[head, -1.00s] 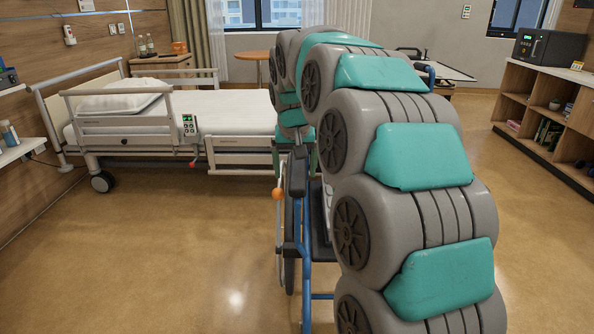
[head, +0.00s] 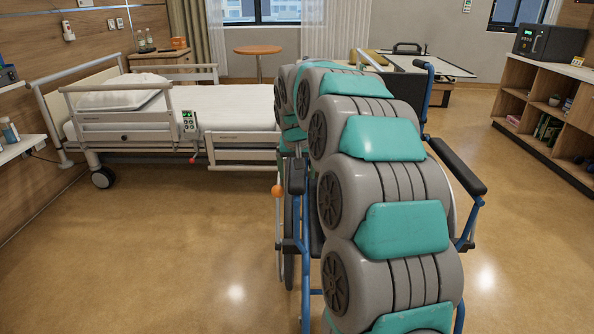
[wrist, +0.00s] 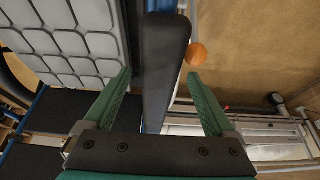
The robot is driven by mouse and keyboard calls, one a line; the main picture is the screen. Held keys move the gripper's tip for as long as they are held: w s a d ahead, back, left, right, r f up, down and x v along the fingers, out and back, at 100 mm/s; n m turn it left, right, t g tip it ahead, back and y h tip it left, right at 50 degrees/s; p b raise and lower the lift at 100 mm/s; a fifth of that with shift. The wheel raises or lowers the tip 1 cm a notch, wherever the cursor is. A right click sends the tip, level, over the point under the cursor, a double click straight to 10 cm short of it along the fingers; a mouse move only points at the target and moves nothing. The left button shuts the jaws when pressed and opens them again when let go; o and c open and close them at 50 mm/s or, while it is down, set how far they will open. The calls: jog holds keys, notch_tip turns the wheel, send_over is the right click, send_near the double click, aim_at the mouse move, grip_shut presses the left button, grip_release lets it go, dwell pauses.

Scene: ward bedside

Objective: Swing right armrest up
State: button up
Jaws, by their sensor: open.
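A blue-framed wheelchair (head: 304,250) faces me, partly hidden behind my arm. Its right armrest, a long black pad (head: 297,176), is on the picture's left, seen nearly end-on and apparently lowered. In the wrist view this pad (wrist: 168,70) runs up between the two green fingers of my gripper (wrist: 159,75). The fingers are open, one on each side, with visible gaps to the pad. An orange ball (head: 277,191) sits beside the armrest; it also shows in the wrist view (wrist: 197,54). My arm mostly hides the gripper in the head view.
The wheelchair's other armrest (head: 458,166) is on the picture's right, close to my arm. A grey gridded cushion (wrist: 75,45) lies left of the pad. A bed (head: 190,115) stands behind at left, and a shelf unit (head: 548,105) at right. Floor at front left is clear.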

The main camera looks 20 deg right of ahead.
grip_shut()
dwell(0.8)
